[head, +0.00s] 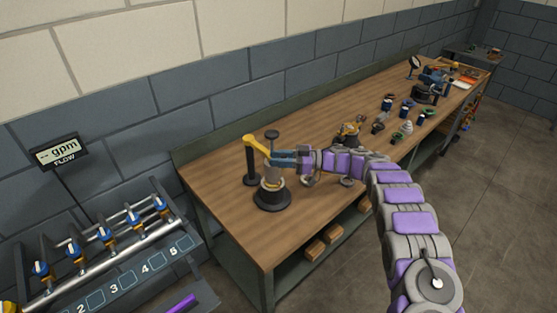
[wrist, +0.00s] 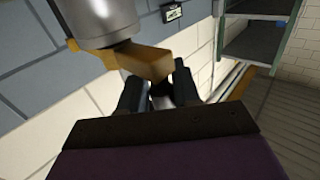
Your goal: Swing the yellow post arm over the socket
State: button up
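The yellow post arm (head: 259,144) reaches right from the top of a black upright post (head: 251,169) near the bench's left end. A dark round-topped knob (head: 272,134) stands close by the arm's far end. A round black base with a pale upper ring (head: 271,195), seemingly the socket, stands just below; the gripper partly hides its top. My gripper (head: 277,157) is at the arm's far end. In the wrist view, the gripper's dark fingers (wrist: 158,92) are apart, and the yellow arm (wrist: 148,62) lies at their tips. Whether they touch it is unclear.
The wooden bench (head: 215,172) holds several small fittings (head: 385,118) and a blue-black device (head: 430,85) farther along. A valve rack (head: 105,245) with a flow display (head: 60,152) stands at left. The bench's near-left surface is mostly clear.

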jog(key=shift+o, duration=0.3)
jog(key=shift+w, duration=0.15)
jog(key=shift+d, duration=0.1)
jog(key=s+d+p, duration=0.1)
jog(key=d+p, duration=0.1)
jog(key=d, duration=1.5)
jog(key=shift+d, duration=0.15)
jog(key=shift+s+f, duration=0.1)
